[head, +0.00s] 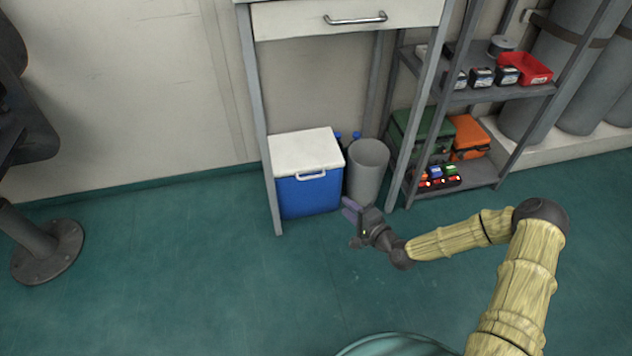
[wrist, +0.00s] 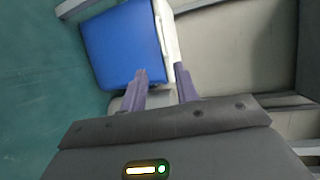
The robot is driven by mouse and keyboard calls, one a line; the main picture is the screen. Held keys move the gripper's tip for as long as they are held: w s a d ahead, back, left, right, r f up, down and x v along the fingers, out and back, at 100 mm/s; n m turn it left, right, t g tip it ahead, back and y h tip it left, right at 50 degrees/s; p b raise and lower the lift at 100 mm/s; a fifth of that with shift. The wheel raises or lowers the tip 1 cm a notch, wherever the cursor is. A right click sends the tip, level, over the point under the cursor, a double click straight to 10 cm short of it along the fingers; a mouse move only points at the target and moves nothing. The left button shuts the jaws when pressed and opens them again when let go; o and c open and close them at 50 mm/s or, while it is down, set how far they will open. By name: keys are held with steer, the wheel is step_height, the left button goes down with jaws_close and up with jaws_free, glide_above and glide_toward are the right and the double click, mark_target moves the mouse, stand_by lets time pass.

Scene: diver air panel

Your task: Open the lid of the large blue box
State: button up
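The large blue box (head: 310,195) stands on the floor under a table, with its white lid (head: 305,152) closed on top and a white handle (head: 311,176) at the lid's front edge. In the wrist view the blue box (wrist: 120,45) appears turned sideways, with the lid (wrist: 167,32) along its right side. My gripper (head: 350,208) is in front of the box's right side and the bin, apart from the lid as far as I can tell. In the wrist view my gripper (wrist: 160,71) has its two purple fingers spread, with nothing held between them.
A grey bin (head: 367,172) stands right beside the box, with blue-capped bottles (head: 356,136) behind. Table legs (head: 262,130) flank the box, and the drawer (head: 345,18) is above. A shelf rack (head: 490,95) stands to the right. The floor in front (head: 200,270) is clear.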

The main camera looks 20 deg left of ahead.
steer(key=b+x, duration=0.8)
steer(key=x, duration=0.9)
steer(key=shift+c, duration=0.2)
steer(key=shift+d, duration=0.1)
jaws_close()
